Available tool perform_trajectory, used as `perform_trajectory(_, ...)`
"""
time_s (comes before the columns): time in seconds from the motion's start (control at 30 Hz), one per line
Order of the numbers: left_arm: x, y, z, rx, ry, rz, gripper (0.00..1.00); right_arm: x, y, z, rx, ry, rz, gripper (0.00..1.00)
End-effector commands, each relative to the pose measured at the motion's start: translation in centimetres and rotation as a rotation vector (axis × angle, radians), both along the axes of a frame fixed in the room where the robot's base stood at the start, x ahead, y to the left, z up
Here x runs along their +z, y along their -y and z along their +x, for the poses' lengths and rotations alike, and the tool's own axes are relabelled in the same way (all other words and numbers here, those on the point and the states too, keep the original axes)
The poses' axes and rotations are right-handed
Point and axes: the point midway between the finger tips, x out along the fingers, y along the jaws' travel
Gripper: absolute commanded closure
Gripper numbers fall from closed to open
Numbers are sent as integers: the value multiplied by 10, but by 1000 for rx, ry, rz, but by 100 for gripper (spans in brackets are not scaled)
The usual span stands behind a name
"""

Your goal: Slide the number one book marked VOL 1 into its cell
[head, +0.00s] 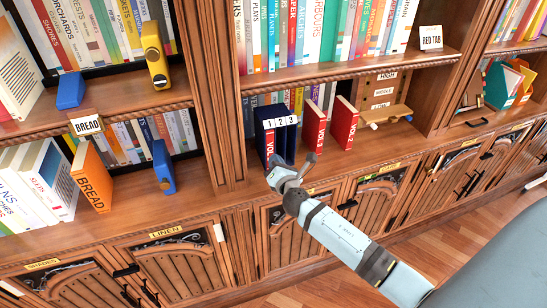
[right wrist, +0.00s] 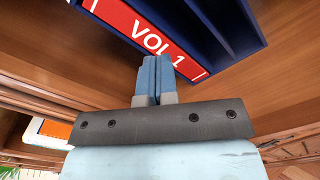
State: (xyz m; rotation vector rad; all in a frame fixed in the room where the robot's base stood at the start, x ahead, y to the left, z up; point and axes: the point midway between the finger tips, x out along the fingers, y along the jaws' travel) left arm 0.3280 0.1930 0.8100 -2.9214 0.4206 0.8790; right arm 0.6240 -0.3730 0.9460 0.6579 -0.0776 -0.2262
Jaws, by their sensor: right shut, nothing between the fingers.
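The dark blue slipcase (head: 291,145) stands on the middle shelf, its cells labelled 1, 2, 3 (head: 281,122). The red VOL 1 book (head: 269,139) stands in the leftmost cell, under the 1. Its spine (right wrist: 143,38) also shows in the right wrist view, between blue walls and near the case's front edge. My right gripper (head: 275,178) is shut and empty in front of the case. Its fingertips (right wrist: 157,60) overlap the spine in the right wrist view; I cannot tell if they touch. The other two cells look empty. My left gripper is out of view.
Two red books, seemingly VOL 3 (head: 313,125) and VOL 2 (head: 343,123), stand right of the case. A wooden stand (head: 387,115) is farther right. An orange BREAD book (head: 91,178) and blue bookend (head: 163,167) are at left, beyond an upright. Bare shelf lies before the case.

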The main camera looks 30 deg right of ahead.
Motion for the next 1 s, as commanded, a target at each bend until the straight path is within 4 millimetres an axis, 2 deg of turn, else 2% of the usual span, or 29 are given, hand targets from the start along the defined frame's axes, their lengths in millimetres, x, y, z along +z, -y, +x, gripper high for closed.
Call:
perform_trajectory(0.27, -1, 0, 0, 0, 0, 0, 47, -1, -4, -18, -1, -1, 0, 100)
perform_trajectory(0.7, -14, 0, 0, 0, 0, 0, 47, -2, -26, -109, 0, -1, 0, 100)
perform_trajectory(0.83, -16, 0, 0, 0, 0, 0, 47, -1, -30, -126, 1, -1, 1, 100)
perform_trajectory(1.0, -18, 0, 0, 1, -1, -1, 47, 0, -32, -136, -1, 1, -1, 100)
